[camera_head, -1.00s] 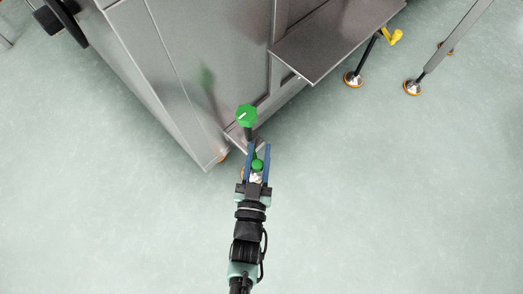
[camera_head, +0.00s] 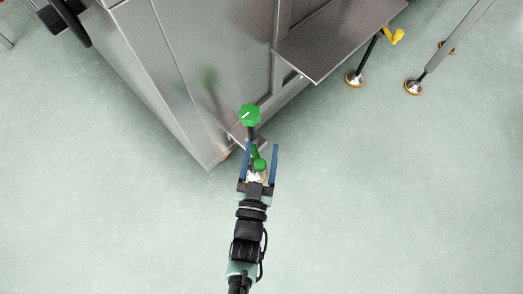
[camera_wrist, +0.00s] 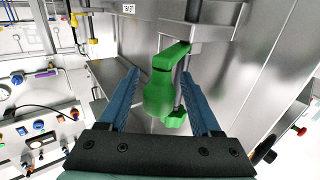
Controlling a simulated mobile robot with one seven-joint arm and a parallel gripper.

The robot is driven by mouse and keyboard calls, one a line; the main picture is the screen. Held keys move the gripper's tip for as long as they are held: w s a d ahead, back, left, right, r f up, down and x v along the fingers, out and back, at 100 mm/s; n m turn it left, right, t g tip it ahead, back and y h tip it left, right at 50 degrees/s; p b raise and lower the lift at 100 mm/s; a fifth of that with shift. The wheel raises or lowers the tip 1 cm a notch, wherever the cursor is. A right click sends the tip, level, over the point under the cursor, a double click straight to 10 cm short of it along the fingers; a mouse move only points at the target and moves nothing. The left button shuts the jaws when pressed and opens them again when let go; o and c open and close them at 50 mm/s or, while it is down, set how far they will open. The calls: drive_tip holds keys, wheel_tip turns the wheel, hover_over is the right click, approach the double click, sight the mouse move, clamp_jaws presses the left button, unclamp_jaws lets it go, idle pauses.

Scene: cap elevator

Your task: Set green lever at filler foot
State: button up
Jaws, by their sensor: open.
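The green lever (camera_head: 256,153) has a thick rounded handle and sits low by the corner of the grey metal machine. In the wrist view the green lever (camera_wrist: 158,92) lies between the two blue fingers, with visible room on both sides. My gripper (camera_head: 261,147) is open around it; the wrist view also shows the spread jaws of my gripper (camera_wrist: 160,74). A green lobed knob (camera_head: 250,115) stands on a dark post just beyond the fingertips. The foot under the lever is mostly hidden by my gripper.
The grey machine cabinet (camera_head: 190,75) rises directly beyond the lever. A metal shelf (camera_head: 335,40) juts out at the upper right, near a yellow handle (camera_head: 393,37) and legs on orange-ringed feet. The pale green floor (camera_head: 400,200) is clear on both sides of my arm.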

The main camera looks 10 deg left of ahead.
drive_tip(key=s+d+p, duration=0.1)
drive_tip(key=s+p, duration=0.3)
drive_tip(key=s, duration=0.9)
